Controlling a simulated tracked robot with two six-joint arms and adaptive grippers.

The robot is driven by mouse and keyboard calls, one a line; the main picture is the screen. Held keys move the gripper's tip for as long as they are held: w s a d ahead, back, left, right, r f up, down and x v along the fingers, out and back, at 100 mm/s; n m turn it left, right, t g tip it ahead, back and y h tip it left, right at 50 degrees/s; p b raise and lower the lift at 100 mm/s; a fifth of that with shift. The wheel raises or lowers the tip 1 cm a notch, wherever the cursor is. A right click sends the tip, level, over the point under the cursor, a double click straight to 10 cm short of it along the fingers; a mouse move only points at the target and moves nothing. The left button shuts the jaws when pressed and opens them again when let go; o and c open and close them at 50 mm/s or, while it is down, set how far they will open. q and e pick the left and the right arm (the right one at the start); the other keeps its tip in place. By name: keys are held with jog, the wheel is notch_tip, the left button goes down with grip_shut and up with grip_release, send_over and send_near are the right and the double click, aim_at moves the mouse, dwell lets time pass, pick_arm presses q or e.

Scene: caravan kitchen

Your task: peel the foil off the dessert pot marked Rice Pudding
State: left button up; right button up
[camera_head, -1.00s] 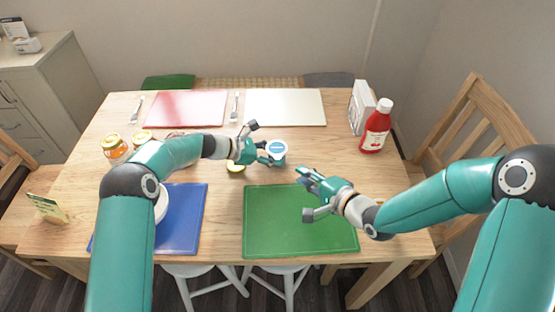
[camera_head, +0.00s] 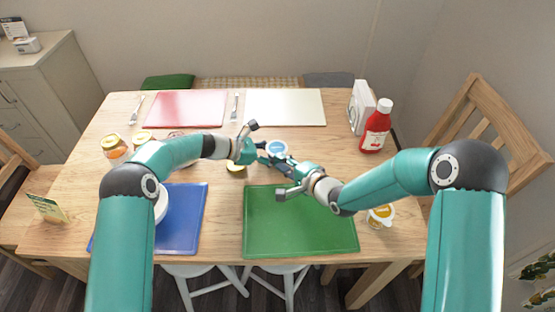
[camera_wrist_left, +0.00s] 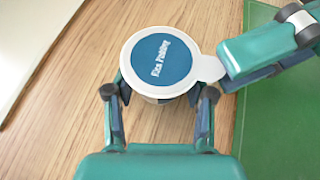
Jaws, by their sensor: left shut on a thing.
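The Rice Pudding pot (camera_wrist_left: 162,62), with a round blue label on its white lid, stands upright on the table; it also shows in the head view (camera_head: 277,147). Its lid tab (camera_wrist_left: 208,69) sticks out to the right in the left wrist view. My left gripper (camera_wrist_left: 161,92) is shut on the pot, one finger on each side. My right gripper (camera_head: 267,160) is beside the pot, and its fingertip end (camera_wrist_left: 228,72) is at the tab in the left wrist view. I cannot tell whether its fingers are closed on the tab. The foil still covers the pot.
A yellow-labelled pot (camera_head: 380,216) stands at the right, and another small pot (camera_head: 236,169) is close to my left gripper. A ketchup bottle (camera_head: 376,127) stands at the back right. Green (camera_head: 300,230) and blue (camera_head: 184,225) mats lie in front. Jars (camera_head: 115,148) stand at the left.

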jog(key=shift+w+a+f, duration=0.1)
jog(key=shift+w+a, duration=0.1)
jog(key=shift+w, duration=0.05)
grip_shut()
dwell(1.6)
